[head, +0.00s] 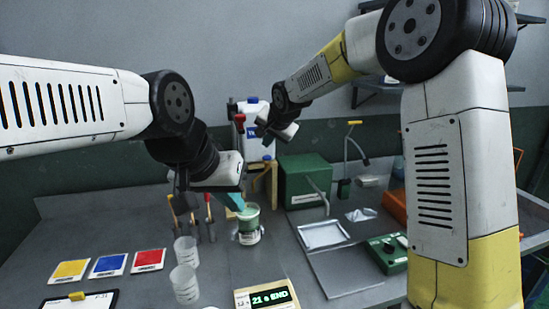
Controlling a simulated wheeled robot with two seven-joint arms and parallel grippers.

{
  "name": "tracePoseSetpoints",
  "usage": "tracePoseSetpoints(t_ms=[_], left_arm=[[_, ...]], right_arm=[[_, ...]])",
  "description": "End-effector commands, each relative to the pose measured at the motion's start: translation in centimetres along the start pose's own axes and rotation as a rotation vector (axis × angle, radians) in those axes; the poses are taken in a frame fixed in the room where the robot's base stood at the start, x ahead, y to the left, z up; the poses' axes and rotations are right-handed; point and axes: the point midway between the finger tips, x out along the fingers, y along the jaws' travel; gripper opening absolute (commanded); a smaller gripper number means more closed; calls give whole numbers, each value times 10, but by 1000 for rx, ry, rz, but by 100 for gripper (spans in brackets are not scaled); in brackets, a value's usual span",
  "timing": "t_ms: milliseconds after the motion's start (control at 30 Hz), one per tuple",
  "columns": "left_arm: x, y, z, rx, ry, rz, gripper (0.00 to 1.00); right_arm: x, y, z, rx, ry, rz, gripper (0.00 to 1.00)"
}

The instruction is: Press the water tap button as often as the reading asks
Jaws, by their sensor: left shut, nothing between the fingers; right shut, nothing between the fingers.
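A small display (270,297) at the front edge shows green characters that look like "21", a small mark and "END". My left gripper (237,203) is shut, with teal fingers pointing down at the rim of a green and white can (249,228); I cannot tell whether they touch. My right gripper (268,138) is shut and empty, higher up in front of a white and blue unit (256,112) at the back. I cannot tell which part is the water tap button.
A green box (306,180) stands behind a metal tray (323,235). A green control box (386,251) is at right. Two clear cups (185,283) stand left of the can. Yellow, blue (108,265) and red cards and a clipboard (82,301) lie at left.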

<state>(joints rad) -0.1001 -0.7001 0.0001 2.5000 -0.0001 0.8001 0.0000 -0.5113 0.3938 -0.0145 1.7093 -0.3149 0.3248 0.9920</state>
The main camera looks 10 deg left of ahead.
Motion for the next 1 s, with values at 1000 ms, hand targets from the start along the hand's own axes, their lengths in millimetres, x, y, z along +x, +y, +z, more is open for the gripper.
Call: tracePoseSetpoints(t_ms=[1000], left_arm=[[0,0,0,0,0,0,0]], right_arm=[[11,8,8,1,0,0,0]])
